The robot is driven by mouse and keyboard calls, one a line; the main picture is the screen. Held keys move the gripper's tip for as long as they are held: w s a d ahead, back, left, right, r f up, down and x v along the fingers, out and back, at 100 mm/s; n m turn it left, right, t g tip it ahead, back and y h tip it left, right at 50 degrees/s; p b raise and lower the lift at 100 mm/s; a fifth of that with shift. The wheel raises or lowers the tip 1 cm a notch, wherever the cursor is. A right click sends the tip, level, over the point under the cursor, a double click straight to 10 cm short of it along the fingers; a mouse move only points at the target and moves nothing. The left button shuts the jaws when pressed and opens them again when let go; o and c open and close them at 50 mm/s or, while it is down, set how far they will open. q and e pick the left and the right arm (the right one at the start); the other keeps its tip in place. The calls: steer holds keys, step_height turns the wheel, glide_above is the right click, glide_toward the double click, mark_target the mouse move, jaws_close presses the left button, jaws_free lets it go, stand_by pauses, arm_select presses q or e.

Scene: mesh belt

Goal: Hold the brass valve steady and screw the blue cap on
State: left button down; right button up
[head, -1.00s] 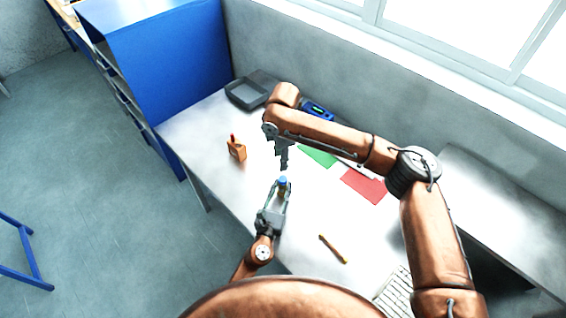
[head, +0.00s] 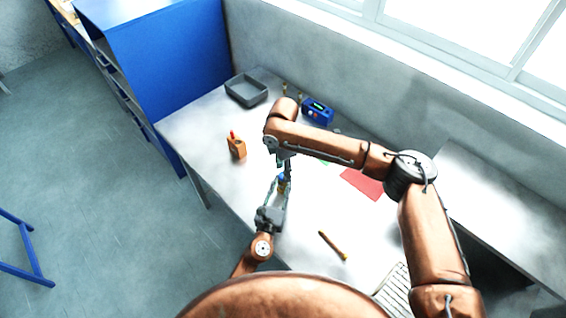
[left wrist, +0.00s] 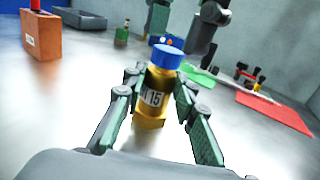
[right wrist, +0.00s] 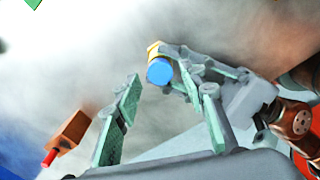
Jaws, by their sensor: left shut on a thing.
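The brass valve (left wrist: 155,90) is a yellow cylinder with a dark-lettered label, standing upright between the fingers of my left gripper (left wrist: 158,80), which is shut on it. The blue cap (left wrist: 167,56) sits on top of the valve; whether it is threaded I cannot tell. In the right wrist view the cap (right wrist: 160,71) appears end-on, with a little of the valve (right wrist: 154,49) behind it. My right gripper (right wrist: 170,86) is open and empty, pointing down above the cap. In the head view the right gripper (head: 284,160) partly covers the area around the cap.
An orange block with a red top (head: 237,147) stands left of the grippers. A grey tray (head: 246,92) and a blue device (head: 318,110) are at the back. A red mat (head: 362,184) lies to the right, a yellow-brown tool (head: 332,246) nearer the front.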

steer(key=shift+f, duration=1.15)
steer(key=shift+c, duration=0.2)
jaws_close()
steer(key=m, duration=0.3)
steer(key=shift+m, duration=0.3)
steer(key=m, duration=0.4)
steer(key=shift+m, duration=0.4)
steer(key=shift+o, duration=0.9)
jaws_free()
steer(key=shift+r, duration=0.15)
